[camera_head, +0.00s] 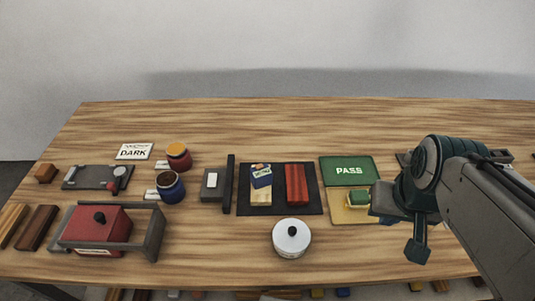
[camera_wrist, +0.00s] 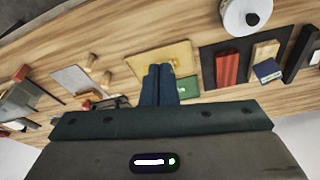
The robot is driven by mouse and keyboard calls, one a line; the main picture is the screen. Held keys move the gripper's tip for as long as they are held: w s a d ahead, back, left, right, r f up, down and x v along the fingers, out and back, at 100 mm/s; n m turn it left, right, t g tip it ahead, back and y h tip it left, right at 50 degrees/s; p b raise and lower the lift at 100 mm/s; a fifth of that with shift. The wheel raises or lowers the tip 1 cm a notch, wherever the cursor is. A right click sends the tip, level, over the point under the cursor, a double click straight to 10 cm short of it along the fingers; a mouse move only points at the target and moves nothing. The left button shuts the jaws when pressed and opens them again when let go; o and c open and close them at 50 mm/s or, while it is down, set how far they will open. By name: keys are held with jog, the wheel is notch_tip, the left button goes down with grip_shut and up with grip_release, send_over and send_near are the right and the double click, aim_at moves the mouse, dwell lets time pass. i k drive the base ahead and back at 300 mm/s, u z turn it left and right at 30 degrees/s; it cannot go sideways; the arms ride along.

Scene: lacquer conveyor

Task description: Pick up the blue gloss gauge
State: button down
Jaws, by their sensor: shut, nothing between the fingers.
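A small blue box-shaped item with a pale face (camera_head: 262,176), which looks like the gloss gauge, rests on a cream panel (camera_head: 261,198) on a black mat (camera_head: 279,208). It also shows in the wrist view (camera_wrist: 268,71), to the right of my fingers. My gripper (camera_head: 380,214) is at the right of the table, over the edge of the yellow mat and apart from the blue item. In the wrist view its two blue-grey fingers (camera_wrist: 160,72) are together with nothing between them.
A red panel (camera_head: 296,184) lies beside the cream one. A lidded white pot (camera_head: 291,238) stands in front. A dark upright bar (camera_head: 229,184) stands left.

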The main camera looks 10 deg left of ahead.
aim_at(262, 177)
jog(key=k, duration=1.15)
jog(key=u, duration=0.9)
jog(key=i, duration=1.25)
jog(key=z, duration=0.45)
